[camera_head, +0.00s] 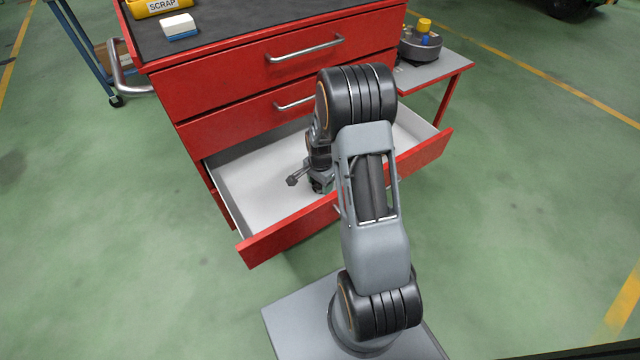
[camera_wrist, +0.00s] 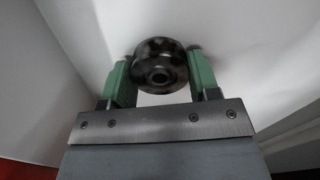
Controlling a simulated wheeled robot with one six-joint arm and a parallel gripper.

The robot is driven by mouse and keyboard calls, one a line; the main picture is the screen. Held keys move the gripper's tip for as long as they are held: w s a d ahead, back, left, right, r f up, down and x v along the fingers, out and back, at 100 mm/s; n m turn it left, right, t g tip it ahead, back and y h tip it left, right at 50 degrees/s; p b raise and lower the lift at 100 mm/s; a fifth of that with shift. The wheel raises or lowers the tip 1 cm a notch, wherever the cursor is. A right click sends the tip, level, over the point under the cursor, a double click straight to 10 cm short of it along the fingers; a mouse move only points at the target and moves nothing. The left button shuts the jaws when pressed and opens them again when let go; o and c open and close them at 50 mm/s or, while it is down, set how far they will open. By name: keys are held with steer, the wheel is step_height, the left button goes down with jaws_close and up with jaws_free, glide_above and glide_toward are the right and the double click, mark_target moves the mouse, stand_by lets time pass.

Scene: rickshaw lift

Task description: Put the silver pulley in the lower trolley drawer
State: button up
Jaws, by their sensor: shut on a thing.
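The silver pulley (camera_wrist: 160,66) shows in the wrist view as a dark metallic grooved wheel between the two green fingers of my gripper (camera_wrist: 159,78). My gripper is shut on it. The pale drawer interior lies behind the pulley; I cannot tell whether the pulley touches the floor. In the head view the lower trolley drawer (camera_head: 290,232) is pulled open, with a red front and a white inside. My gripper (camera_head: 318,187) is down inside the open drawer, near its middle. My arm hides part of the drawer, and the pulley cannot be made out there.
The red trolley (camera_head: 225,75) has closed drawers with metal handles above. A grey side shelf (camera_head: 433,70) holds a round grey item with yellow and blue parts.

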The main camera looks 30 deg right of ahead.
steer(key=shift+f, duration=0.1)
steer(key=o, duration=1)
steer(key=shift+o, duration=0.2)
step_height(320, 180, up, 12)
steer(key=f+p, duration=0.1)
steer(key=p, duration=0.3)
steer(key=s+a+r+n+t, duration=0.1)
steer(key=s+a+r+n, duration=0.4)
steer(key=s+r+n, duration=0.2)
steer(key=s+a+r+n+t, duration=0.1)
steer(key=s+a+r+n, duration=0.3)
steer(key=s+r+n, duration=0.3)
steer(key=shift+s+a+r+t, duration=0.4)
steer(key=shift+s+r, duration=0.35)
steer(key=shift+r, duration=0.1)
